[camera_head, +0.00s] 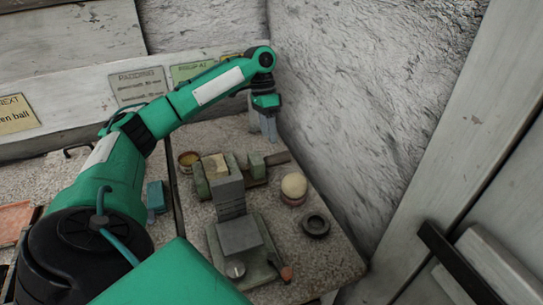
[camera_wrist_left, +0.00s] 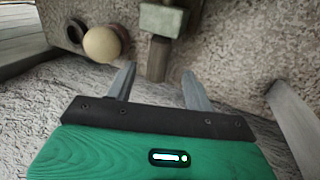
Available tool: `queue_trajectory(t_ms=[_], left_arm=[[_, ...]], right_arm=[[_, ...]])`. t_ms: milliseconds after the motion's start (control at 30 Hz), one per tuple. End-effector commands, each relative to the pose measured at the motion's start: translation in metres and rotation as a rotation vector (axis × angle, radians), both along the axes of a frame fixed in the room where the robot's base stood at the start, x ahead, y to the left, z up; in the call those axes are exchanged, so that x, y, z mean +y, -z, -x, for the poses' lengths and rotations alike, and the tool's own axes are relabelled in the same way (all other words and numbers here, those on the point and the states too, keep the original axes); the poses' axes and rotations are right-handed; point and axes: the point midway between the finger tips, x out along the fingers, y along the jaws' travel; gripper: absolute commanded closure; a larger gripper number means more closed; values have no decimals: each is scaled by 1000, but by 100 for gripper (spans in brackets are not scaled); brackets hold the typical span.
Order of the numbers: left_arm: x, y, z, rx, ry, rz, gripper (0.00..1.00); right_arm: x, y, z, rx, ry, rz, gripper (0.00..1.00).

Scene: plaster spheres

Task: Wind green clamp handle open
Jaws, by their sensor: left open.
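The green clamp (camera_head: 257,166) stands at the back of the speckled table, beside a pale block. Its bar-like handle (camera_head: 278,157) sticks out to the right, toward the rough wall. In the left wrist view the clamp's green end (camera_wrist_left: 163,19) is at the top and the handle (camera_wrist_left: 157,60) points down between the finger lines. My left gripper (camera_head: 268,128) is open and empty above and behind the handle. In the left wrist view the fingers (camera_wrist_left: 159,70) are spread to either side of the handle, with no visible contact. My right gripper is not in view.
A cream ball (camera_head: 294,185) sits on a small reddish holder right of the clamp. A dark ring (camera_head: 315,225) lies in front of it. A grey stepped fixture (camera_head: 240,237) stands at the front. A round tin (camera_head: 188,160) is left. The rough wall (camera_head: 345,110) is close behind.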

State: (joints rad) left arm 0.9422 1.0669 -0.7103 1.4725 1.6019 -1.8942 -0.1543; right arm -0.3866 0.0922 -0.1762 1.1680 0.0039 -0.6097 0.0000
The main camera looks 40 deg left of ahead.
Motion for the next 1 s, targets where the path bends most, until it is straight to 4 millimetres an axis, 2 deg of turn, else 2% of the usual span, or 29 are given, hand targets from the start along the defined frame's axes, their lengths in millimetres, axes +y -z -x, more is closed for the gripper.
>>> queue_trajectory(t_ms=[33,200,400,800,867,1000], left_arm=[[-3,12,3,5,1,-2,47],[-14,43,8,2,1,-1,47],[-21,66,12,1,0,0,47],[-24,73,13,0,0,-1,47],[-24,73,13,0,0,-1,57],[-24,73,13,0,0,-1,84]], right_arm=[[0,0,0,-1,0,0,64],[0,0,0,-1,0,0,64],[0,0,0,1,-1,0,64],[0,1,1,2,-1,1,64],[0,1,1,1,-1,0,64],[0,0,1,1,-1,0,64]])
